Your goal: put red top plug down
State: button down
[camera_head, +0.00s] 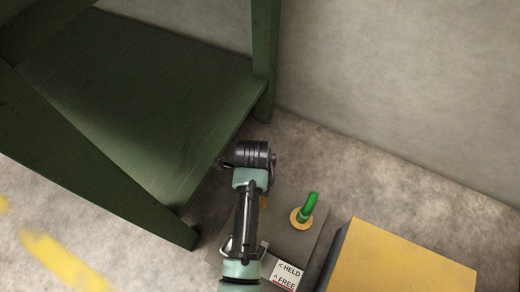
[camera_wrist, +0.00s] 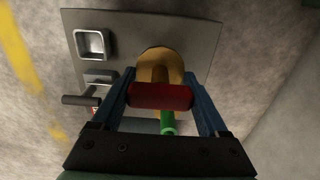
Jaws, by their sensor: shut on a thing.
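In the wrist view, my gripper (camera_wrist: 160,98) has its two blue fingers closed on the ends of a red cylinder, the red top plug (camera_wrist: 160,96), lying crosswise between them. Behind it is a round tan-yellow piece (camera_wrist: 160,58) on a grey plate (camera_wrist: 205,40). I cannot tell whether the plug touches that piece. A green rod (camera_wrist: 167,123) shows just below the plug; in the head view a green rod (camera_head: 309,204) stands in a yellow disc (camera_head: 300,219). In the head view my arm hides the fingers and the red plug.
A white-framed square recess (camera_wrist: 90,43) and a dark lever (camera_wrist: 82,100) sit at the plate's left. A label (camera_head: 287,273) reads HELD and FREE. A yellow box (camera_head: 400,265) stands close at right. A dark green table (camera_head: 140,110) stands at left.

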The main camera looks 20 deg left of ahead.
jog(key=shift+f+b, duration=2.3)
jog(key=shift+f, duration=1.2)
jog(key=shift+f, duration=0.2)
grip_release()
notch_tip(320, 180, up, 12)
jog(key=p, duration=0.9)
jog(key=shift+r+p, duration=0.2)
jog(key=shift+p, duration=0.2)
